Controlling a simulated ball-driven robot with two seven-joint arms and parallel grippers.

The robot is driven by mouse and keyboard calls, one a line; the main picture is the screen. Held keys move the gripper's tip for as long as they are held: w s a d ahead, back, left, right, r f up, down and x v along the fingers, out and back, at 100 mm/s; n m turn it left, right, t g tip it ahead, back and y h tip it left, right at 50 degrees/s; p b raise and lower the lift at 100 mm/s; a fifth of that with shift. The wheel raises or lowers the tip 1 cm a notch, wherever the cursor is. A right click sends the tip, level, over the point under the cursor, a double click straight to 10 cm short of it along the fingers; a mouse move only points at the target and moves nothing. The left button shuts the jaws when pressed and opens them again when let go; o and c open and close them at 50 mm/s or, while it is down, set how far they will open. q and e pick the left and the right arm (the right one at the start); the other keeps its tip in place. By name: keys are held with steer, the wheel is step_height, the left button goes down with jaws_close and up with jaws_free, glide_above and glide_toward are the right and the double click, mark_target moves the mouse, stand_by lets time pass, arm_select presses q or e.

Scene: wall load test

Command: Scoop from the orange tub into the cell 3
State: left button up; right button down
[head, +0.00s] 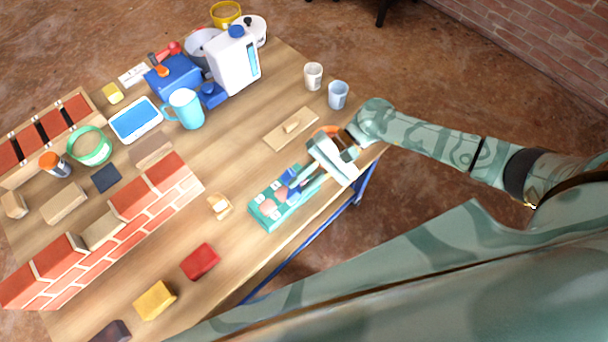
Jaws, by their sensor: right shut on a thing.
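My right gripper (308,177) reaches in from the right and is shut on a small tool with a blue part (291,176), likely the scoop. Its shape is mostly hidden by the fingers. The tool is over the teal tray (267,222) at the table's front edge. The tray has cells and small white labels; I cannot read which is cell 3. A strip of orange rim (330,129), likely the orange tub, shows behind my right gripper; its inside is hidden. My left gripper is not in view.
A wooden board with a small block (283,135), a white cup (313,76) and a blue cup (338,94) stand beyond the tray. A brick wall model (110,240), a turquoise mug (186,108) and a white jug (233,62) are further left. A red block (200,262) lies near the front edge.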

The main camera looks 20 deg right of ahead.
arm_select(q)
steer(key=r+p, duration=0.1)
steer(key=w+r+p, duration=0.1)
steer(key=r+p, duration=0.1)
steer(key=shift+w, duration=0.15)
